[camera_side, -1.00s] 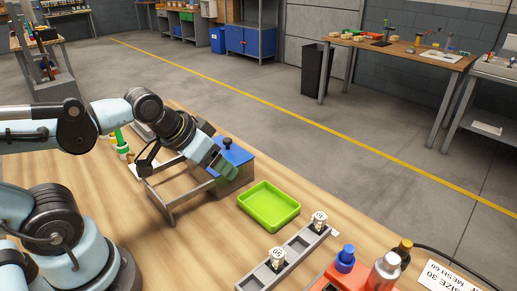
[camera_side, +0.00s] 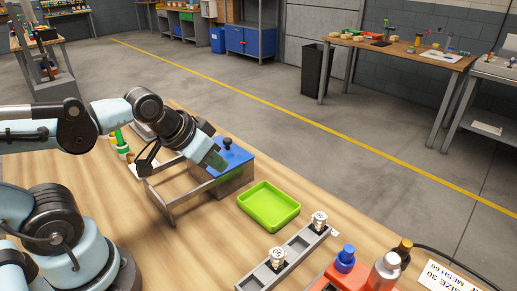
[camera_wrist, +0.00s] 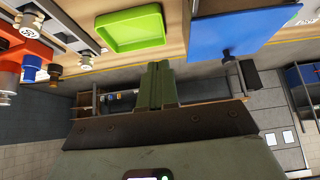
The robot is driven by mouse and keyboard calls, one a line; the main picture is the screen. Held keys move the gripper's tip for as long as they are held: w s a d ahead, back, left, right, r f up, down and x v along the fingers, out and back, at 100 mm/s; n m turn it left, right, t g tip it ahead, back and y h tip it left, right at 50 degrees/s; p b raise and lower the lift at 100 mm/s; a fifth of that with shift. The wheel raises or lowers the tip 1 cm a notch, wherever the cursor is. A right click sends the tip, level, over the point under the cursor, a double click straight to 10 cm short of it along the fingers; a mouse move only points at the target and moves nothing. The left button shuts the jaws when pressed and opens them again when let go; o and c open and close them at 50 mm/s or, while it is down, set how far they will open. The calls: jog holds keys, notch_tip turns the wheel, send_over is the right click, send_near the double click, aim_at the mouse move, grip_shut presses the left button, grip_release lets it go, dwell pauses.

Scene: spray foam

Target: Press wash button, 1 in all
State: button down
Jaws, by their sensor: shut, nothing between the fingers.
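A grey box with a blue top (camera_side: 238,155) stands on the wooden bench, with a dark round knob (camera_side: 227,142) on it. No label marks a wash button, so I cannot tell whether this knob is it. My gripper (camera_side: 217,163) is shut and empty, tilted down at the near left side of the blue top; I cannot tell if it touches. In the wrist view my green fingers (camera_wrist: 157,84) are together. The blue top (camera_wrist: 240,32) and knob (camera_wrist: 227,55) are to their right.
A green tray (camera_side: 269,206) lies right of the box. A grey rack (camera_side: 290,258) holds two white-capped vials. An orange holder with bottles (camera_side: 345,258) stands front right. A grey metal frame (camera_side: 180,195) is under my wrist.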

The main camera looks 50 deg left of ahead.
dwell(0.8)
jog(key=w+a+n, duration=0.3)
jog(key=a, duration=0.6)
jog(key=w+a+n+t+y, duration=0.1)
jog(key=w+a+n, duration=0.2)
jog(key=a, duration=0.5)
jog(key=w+a+n+y, duration=0.1)
jog(key=w+a+n, duration=0.2)
jog(key=a, duration=0.6)
jog(key=shift+w+a+n+t, duration=0.3)
jog(key=shift+n+t, duration=0.1)
jog(key=shift+n, duration=0.8)
jog(key=shift+f, duration=4.35)
jog(key=shift+f, duration=0.1)
jog(key=shift+f, duration=0.35)
